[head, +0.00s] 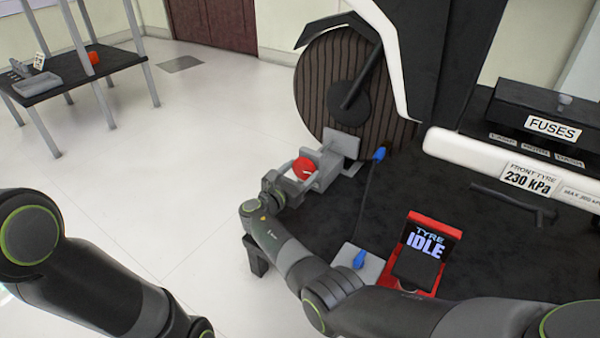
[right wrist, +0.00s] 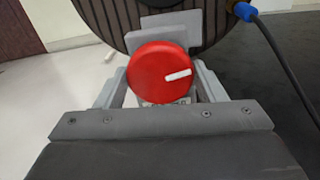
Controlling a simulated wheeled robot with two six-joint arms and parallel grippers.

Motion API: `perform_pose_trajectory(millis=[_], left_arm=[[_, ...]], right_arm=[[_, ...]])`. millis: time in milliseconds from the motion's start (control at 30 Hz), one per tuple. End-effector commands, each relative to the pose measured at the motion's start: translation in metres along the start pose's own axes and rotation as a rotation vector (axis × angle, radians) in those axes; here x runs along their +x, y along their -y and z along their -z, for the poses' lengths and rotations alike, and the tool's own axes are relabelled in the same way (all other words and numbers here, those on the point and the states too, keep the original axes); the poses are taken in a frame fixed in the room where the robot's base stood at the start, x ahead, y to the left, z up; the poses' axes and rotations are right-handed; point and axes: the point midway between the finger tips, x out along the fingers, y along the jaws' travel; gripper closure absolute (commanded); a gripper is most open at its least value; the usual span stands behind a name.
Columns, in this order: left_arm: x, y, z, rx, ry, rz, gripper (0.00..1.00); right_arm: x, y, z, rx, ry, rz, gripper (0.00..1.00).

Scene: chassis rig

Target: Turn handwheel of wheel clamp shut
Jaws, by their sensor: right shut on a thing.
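The red handwheel (head: 304,167) of the grey wheel clamp (head: 343,143) sits by the lower part of the large wheel in the head view. In the right wrist view the handwheel (right wrist: 158,72) faces me as a round red disc. Its white mark points right and slightly up. My right gripper (head: 301,174) is at the handwheel, its grey fingers on either side, shut on it. The fingertips are partly hidden behind the disc in the right wrist view. My left arm shows at the lower left of the head view; its gripper is out of view.
The large ribbed wheel (head: 330,80) stands behind the clamp. A cable with a blue plug (head: 379,153) hangs close on the right. A red stand reading TYRE IDLE (head: 428,245) and a FUSES box (head: 550,125) are further right. Open floor (head: 170,170) lies to the left.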

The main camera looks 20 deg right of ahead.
Motion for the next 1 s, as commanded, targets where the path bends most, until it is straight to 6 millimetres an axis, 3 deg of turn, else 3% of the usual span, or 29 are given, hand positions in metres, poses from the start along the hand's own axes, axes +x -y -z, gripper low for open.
perform_pose_trajectory(millis=[367, 1000], left_arm=[[-0.009, 0.002, 0.004, -0.001, 0.001, 0.0, 0.64], [-0.039, 0.007, 0.021, -0.008, -0.008, 0.004, 0.64]], right_arm=[[0.0, 0.001, 0.003, 0.197, 0.0, 0.0, 0.6], [0.0, 0.002, 0.004, 0.802, 0.0, -0.001, 0.6]])
